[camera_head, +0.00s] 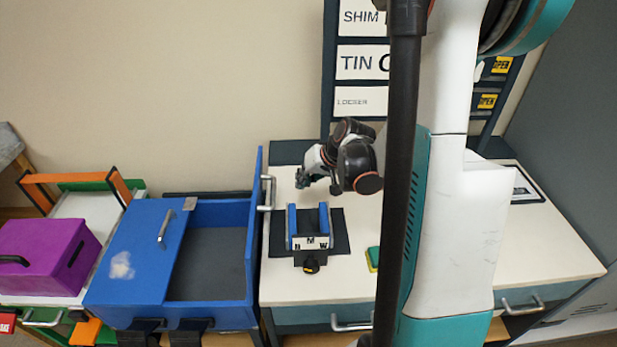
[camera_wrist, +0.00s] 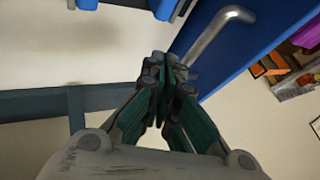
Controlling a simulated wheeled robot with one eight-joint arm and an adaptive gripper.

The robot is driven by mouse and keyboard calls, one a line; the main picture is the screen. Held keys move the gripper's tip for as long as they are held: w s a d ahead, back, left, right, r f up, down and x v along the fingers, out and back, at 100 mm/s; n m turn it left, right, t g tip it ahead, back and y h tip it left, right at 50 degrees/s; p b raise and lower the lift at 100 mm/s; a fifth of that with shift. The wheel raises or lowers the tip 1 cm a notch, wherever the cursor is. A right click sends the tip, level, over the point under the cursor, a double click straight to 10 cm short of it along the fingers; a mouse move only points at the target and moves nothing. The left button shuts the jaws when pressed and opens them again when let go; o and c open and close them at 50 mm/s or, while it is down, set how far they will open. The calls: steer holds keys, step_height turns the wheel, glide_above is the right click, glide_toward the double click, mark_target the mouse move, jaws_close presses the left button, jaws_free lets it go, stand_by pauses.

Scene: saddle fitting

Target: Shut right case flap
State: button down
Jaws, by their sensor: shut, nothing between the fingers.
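The blue case (camera_head: 230,314) stands on the left, its right half open and showing a grey floor. Its left flap (camera_head: 135,250) lies flat over the left half. The right flap (camera_head: 254,225) stands upright along the case's right side, with a metal bar handle (camera_head: 269,192) on its outer face. My gripper (camera_head: 301,180) is shut and empty, to the right of this handle above the white worktop. In the wrist view, the shut fingertips (camera_wrist: 172,64) are close to one end of the handle (camera_wrist: 222,30) on the blue flap (camera_wrist: 250,48); I cannot tell whether they touch.
A fixture with blue jaws (camera_head: 309,241) stands on a dark mat right of the flap. A green and yellow block (camera_head: 373,258) lies on the white worktop (camera_head: 345,275). A purple box (camera_head: 48,257) stands left of the case. A label board (camera_head: 360,70) rises behind.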

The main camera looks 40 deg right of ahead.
steer(key=w+a+f+b, duration=0.1)
steer(key=w+a+f, duration=0.2)
steer(key=w+a, duration=0.1)
steer(key=shift+b, duration=0.4)
steer(key=shift+w, duration=0.1)
